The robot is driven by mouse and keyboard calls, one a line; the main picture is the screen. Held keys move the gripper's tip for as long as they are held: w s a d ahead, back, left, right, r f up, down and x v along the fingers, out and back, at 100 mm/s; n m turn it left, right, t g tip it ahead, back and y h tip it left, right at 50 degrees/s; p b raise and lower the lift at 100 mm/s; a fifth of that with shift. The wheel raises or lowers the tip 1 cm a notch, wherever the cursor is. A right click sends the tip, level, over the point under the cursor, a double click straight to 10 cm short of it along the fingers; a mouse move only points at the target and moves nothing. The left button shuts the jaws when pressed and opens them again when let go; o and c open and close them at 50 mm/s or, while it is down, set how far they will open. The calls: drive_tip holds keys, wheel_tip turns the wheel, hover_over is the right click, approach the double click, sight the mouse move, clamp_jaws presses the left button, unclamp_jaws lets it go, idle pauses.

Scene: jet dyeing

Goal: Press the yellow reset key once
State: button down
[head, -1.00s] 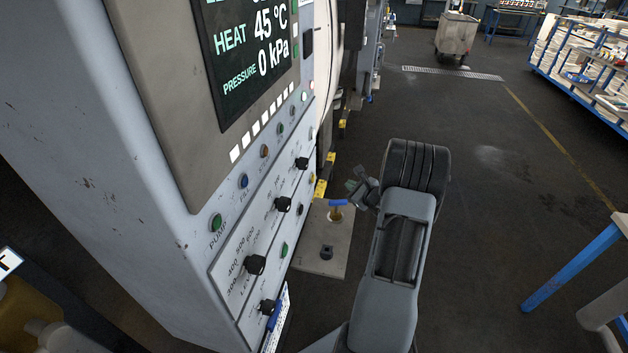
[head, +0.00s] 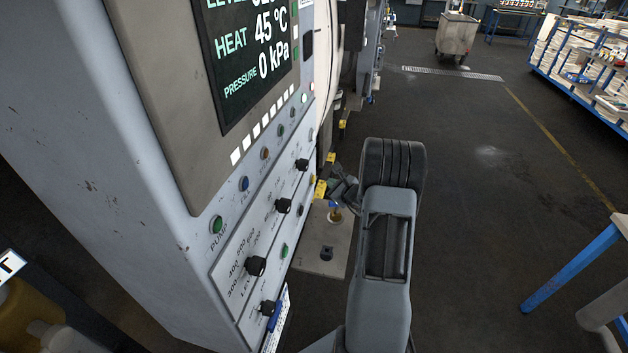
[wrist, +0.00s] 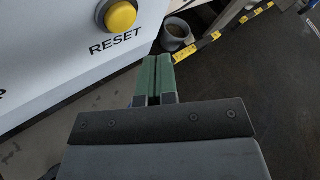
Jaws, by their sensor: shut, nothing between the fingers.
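The yellow reset key (wrist: 121,15) is a round domed button on a pale panel at the top left of the wrist view, with the word RESET printed below it. My gripper (wrist: 158,60) is shut and empty, its green fingertips together. In the wrist picture the tips lie to the right of and below the key, clear of it. In the head view my gripper (head: 340,188) is beside the right edge of the control panel (head: 262,235), partly hidden by my own arm. The key is too small there to make out surely.
The panel carries several black knobs and coloured buttons, with a display (head: 248,60) above. A blue-legged table (head: 575,265) stands at right. The floor between is open.

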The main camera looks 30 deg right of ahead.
drive_tip(key=shift+w+a+b, duration=0.4)
drive_tip(key=shift+w+a, duration=0.4)
drive_tip(key=shift+a, duration=0.05)
drive_tip(key=shift+w+a+b, duration=0.15)
drive_tip(key=shift+b, duration=0.25)
idle(1.4)
drive_tip(key=shift+w+a, duration=0.15)
drive_tip(key=shift+w+a+b, duration=0.3)
drive_tip(key=shift+w+b, duration=0.05)
drive_tip(key=shift+b, duration=0.25)
idle(0.7)
drive_tip(key=shift+s, duration=0.1)
idle(0.3)
drive_tip(key=shift+s+d, duration=0.55)
drive_tip(key=shift+d, duration=0.05)
drive_tip(key=shift+s+d, duration=0.1)
drive_tip(key=shift+s+d+b, duration=0.45)
drive_tip(key=shift+s+d, duration=1.2)
drive_tip(key=shift+d, duration=0.05)
